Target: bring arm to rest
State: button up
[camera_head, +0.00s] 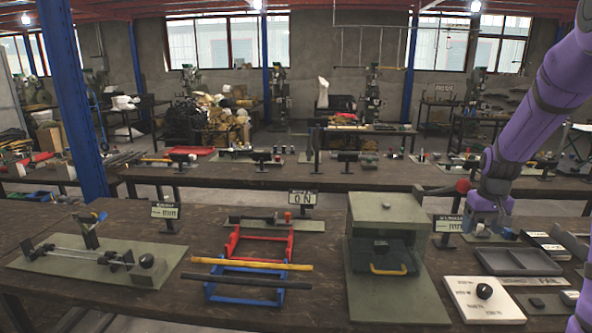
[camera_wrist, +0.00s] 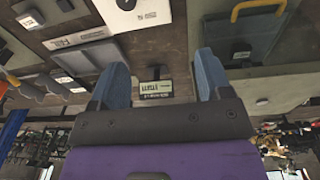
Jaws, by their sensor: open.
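My purple arm comes in at the right of the head view and bends down to my gripper (camera_head: 488,212), which hangs above the right part of the front workbench (camera_head: 190,220). In the wrist view my gripper (camera_wrist: 162,76) shows two blue fingers spread apart with nothing held between them. A small display sign (camera_wrist: 156,88) shows in the gap, beyond the fingers. In the head view a like sign (camera_head: 448,224) stands just left of the gripper.
Near the gripper are a grey divided tray (camera_head: 518,262), a white board with a black knob (camera_head: 483,291) and a green press box with a yellow handle (camera_head: 388,267). Red and blue racks (camera_head: 262,270) and a rod fixture (camera_head: 95,258) stand further left. Bare bench lies between these.

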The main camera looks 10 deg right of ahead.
jog(key=s+a+r+t, duration=0.1)
jog(key=s+a+r, duration=0.2)
jog(key=a+r, duration=0.65)
jog(key=s+a+r+n+t, duration=0.1)
jog(key=s+a+r, duration=0.4)
jog(key=s+a, duration=0.3)
jog(key=s+a+r+n+t, duration=0.2)
jog(key=s+a+r, duration=0.3)
jog(key=s+a, duration=0.4)
jog(key=s, duration=0.6)
jog(key=shift+a+y, duration=0.25)
jog(key=shift+y, duration=0.05)
jog(key=shift+d, duration=0.15)
dwell(1.4)
